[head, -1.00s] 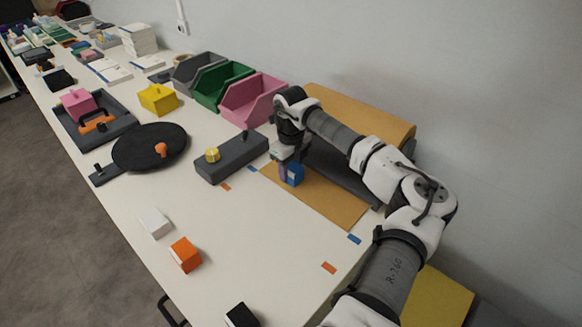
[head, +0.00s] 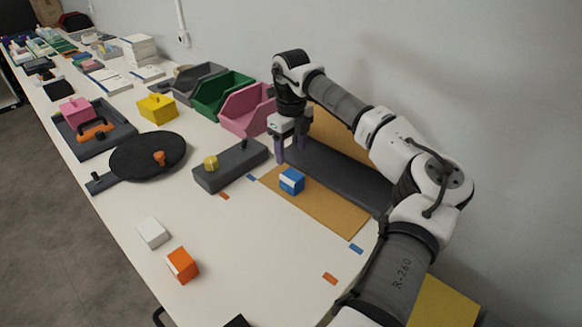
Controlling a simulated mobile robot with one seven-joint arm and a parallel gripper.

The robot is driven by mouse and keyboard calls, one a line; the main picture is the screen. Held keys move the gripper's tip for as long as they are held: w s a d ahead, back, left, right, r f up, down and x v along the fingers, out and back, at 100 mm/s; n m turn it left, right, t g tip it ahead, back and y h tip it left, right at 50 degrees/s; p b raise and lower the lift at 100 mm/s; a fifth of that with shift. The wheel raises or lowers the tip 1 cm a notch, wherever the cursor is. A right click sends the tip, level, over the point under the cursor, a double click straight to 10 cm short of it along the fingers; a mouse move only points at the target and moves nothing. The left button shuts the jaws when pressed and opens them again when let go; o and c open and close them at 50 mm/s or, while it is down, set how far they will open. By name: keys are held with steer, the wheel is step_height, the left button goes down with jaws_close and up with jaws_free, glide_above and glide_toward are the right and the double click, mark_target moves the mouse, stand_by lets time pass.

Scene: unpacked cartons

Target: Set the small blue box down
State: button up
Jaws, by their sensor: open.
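The small blue box (head: 291,181) sits on the tan board (head: 333,213) on the white table, near the board's upper left part. My gripper (head: 290,160) is just behind and above the box, fingers pointing down, open and empty. The fingers are apart from the box. The box is fully visible.
A dark grey slab (head: 345,178) lies behind the board, with an upright tan panel at the wall. A grey block with a yellow knob (head: 228,168) stands left. Pink (head: 247,112) and green bins are behind. White (head: 153,233) and orange (head: 182,265) boxes stand in front.

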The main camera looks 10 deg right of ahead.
steer(key=shift+r, duration=1.25)
